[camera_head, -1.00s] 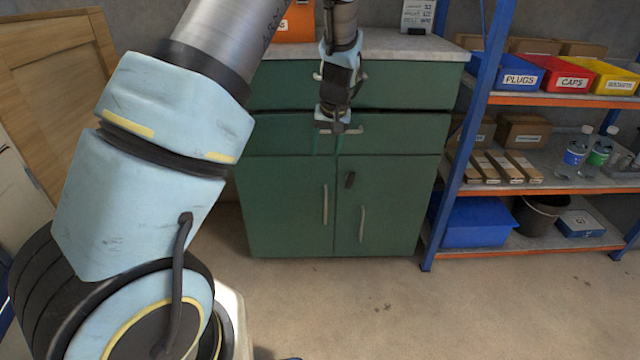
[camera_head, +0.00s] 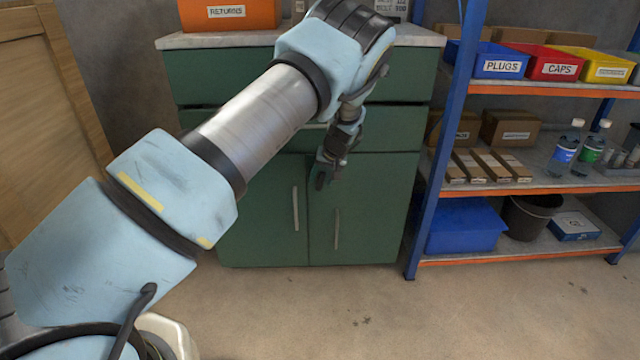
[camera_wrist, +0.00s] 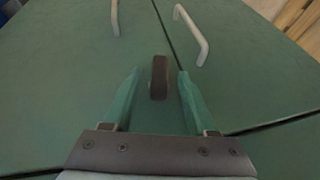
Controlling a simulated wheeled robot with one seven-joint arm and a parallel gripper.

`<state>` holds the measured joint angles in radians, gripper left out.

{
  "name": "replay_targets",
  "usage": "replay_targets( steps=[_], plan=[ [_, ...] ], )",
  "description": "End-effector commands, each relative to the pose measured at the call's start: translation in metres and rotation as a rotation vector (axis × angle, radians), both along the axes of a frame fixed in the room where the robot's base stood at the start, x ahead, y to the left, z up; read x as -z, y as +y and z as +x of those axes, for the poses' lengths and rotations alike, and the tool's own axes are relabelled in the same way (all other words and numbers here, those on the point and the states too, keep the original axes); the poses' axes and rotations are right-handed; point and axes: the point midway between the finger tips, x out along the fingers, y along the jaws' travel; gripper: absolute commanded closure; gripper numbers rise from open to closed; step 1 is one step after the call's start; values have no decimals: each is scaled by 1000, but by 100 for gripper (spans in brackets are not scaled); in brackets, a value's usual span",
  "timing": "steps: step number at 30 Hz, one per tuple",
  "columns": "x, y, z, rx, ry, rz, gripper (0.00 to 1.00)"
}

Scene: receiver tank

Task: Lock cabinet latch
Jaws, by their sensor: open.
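The green cabinet (camera_head: 260,235) has two lower doors with pale vertical handles. The dark latch (camera_wrist: 158,77) shows in the wrist view as a short bar near the seam between the doors. It points along the handles, lying mostly to one side of the seam. In the head view the latch (camera_head: 320,181) is a small dark piece just below my gripper (camera_head: 331,169). In the wrist view my gripper (camera_wrist: 158,88) is open, with its two green-looking fingers on either side of the latch. I cannot tell whether the fingers touch it.
Two door handles (camera_wrist: 191,35) (camera_wrist: 114,17) lie beyond the latch. A blue-framed shelf (camera_head: 437,150) with bins, boxes and bottles stands close on the right. An orange returns bin (camera_head: 228,14) sits on the cabinet top. The floor in front is clear.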

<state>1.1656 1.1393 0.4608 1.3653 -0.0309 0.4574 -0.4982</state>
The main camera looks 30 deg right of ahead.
Motion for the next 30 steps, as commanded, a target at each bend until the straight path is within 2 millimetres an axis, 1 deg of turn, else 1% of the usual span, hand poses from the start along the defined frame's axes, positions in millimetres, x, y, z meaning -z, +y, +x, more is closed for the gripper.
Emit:
replay_targets(
  steps=[1, 3, 6, 16, 17, 30],
  plan=[
    [7, 0, 4, 0, 0, 0, 43],
    [14, 1, 7, 0, 1, 0, 43],
    [20, 0, 10, 0, 0, -1, 43],
    [22, 1, 11, 0, 0, -1, 43],
    [22, 1, 11, 0, 0, -1, 45],
    [22, 1, 11, 0, 0, -1, 94]
  ],
)
